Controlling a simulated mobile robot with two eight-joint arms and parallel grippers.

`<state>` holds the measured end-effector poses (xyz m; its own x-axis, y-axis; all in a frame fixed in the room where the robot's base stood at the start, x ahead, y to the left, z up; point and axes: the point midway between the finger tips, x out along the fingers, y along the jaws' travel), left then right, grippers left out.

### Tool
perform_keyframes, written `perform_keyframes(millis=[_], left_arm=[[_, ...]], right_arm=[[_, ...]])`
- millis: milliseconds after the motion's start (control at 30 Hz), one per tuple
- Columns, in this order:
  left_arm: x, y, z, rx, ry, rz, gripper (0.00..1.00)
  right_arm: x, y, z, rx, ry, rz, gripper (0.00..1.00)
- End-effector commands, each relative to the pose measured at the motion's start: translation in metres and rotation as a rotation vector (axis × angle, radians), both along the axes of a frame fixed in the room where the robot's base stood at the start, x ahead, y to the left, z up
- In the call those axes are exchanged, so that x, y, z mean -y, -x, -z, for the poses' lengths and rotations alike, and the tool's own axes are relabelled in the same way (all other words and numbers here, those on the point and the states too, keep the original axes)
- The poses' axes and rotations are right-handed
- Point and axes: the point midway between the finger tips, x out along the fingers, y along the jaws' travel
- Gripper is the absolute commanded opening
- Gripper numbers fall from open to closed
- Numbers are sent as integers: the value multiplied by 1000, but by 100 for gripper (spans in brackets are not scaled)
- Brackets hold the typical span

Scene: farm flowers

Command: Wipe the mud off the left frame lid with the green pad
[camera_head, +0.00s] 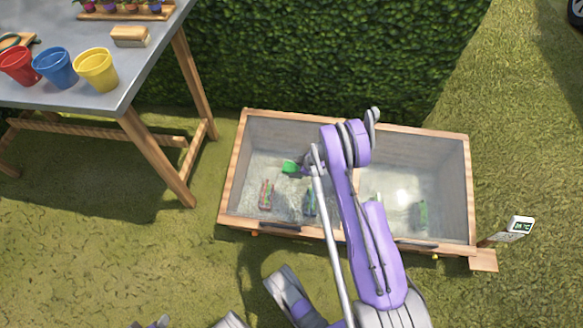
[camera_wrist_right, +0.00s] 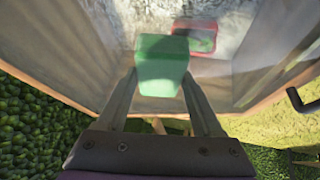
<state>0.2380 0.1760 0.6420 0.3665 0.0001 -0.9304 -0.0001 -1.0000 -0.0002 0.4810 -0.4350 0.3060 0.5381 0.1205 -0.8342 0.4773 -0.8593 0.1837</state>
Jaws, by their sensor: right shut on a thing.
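The cold frame (camera_head: 228,180) is a wooden box with two lids side by side. The left frame lid (camera_head: 285,212) is glassy and mottled grey-white; I cannot make out a clear mud patch on it. The green pad (camera_head: 291,167) is over the upper middle of the left half. My right gripper (camera_head: 308,165) is shut on it. The wrist view shows the pad (camera_wrist_right: 162,62) as a green block between both fingers. I cannot tell whether the pad touches the lid. My right arm hides the middle of the frame. My left gripper is not in view.
Small trays (camera_head: 266,195) show in the left half, and a green item (camera_head: 421,214) in the right. A dark handle (camera_head: 280,228) is on the front edge. A thermometer sign (camera_head: 515,229) stands right. A table (camera_head: 115,90) with buckets (camera_head: 58,68) is left; a hedge (camera_head: 300,55) is behind.

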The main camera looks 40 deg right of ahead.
Motion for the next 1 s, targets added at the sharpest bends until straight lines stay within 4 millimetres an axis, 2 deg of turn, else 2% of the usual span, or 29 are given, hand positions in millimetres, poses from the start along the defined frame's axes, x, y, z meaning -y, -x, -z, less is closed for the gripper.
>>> perform_keyframes(millis=[1000], left_arm=[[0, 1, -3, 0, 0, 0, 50]], right_arm=[[44, 50, 1, -2, 2, 2, 23]])
